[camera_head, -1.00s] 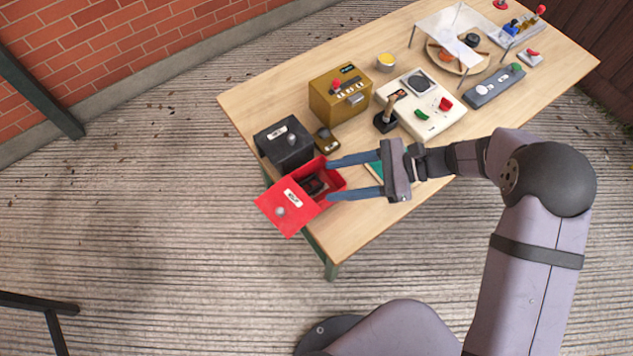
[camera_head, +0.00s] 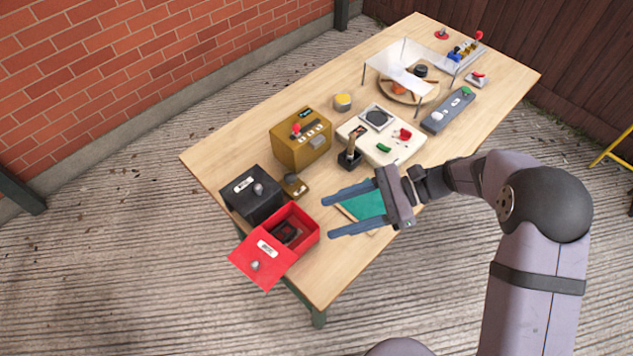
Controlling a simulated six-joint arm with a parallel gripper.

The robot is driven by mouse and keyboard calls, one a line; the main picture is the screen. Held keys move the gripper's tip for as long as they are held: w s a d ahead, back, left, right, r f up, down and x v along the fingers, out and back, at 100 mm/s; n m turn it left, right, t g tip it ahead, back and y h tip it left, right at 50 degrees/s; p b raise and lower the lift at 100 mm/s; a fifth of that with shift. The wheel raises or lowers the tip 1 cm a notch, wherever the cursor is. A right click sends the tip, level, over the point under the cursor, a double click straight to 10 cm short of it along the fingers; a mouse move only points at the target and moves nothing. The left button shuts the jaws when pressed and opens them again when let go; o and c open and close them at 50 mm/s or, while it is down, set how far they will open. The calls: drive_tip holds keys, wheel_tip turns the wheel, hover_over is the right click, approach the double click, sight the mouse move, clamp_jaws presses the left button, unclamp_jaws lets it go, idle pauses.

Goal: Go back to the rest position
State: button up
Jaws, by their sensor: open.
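My gripper (camera_head: 328,217) is open, with its two blue fingers apart and nothing between them. It hangs over the near part of the wooden table (camera_head: 225,147), pointing left. Its fingertips are just right of the red box (camera_head: 308,238), apart from it in the picture. The red box is open at the table's near left corner, with its labelled front panel (camera_head: 257,262) sticking out past the edge and a dark item (camera_head: 287,233) inside. A teal flat thing (camera_head: 363,206) lies under my gripper, partly hidden by it.
A black box (camera_head: 253,194) stands behind the red box. A gold box (camera_head: 300,140), a joystick (camera_head: 350,153) and a white panel (camera_head: 380,138) stand farther back. A clear cover (camera_head: 402,68) over a plate and a grey switch bar (camera_head: 447,110) are at the far right.

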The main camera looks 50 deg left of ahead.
drive_tip(key=w+d+r+n+t+h+p, duration=0.1)
drive_tip(key=d+r+n+t+h+p, duration=0.1)
drive_tip(key=d, duration=1.1)
drive_tip(key=w+d+r+n+t+h+p, duration=0.1)
drive_tip(key=d+r+n+t+h+p, duration=0.1)
drive_tip(key=d, duration=1.1)
drive_tip(key=w+d+r+n+t+h+p, duration=0.1)
drive_tip(key=d+r+n+t+h+p, duration=0.2)
drive_tip(key=d, duration=1)
wheel_tip(320, 180, up, 2)
drive_tip(key=t+p, duration=0.1)
drive_tip(key=t, duration=0.2)
drive_tip(key=shift+d+t+h+p, duration=0.35)
drive_tip(key=shift+t+h, duration=0.05)
drive_tip(key=shift+w, duration=0.1)
wheel_tip(320, 180, down, 17)
drive_tip(key=b, duration=1.6)
drive_tip(key=shift+b, duration=0.4)
drive_tip(key=shift+r, duration=0.15)
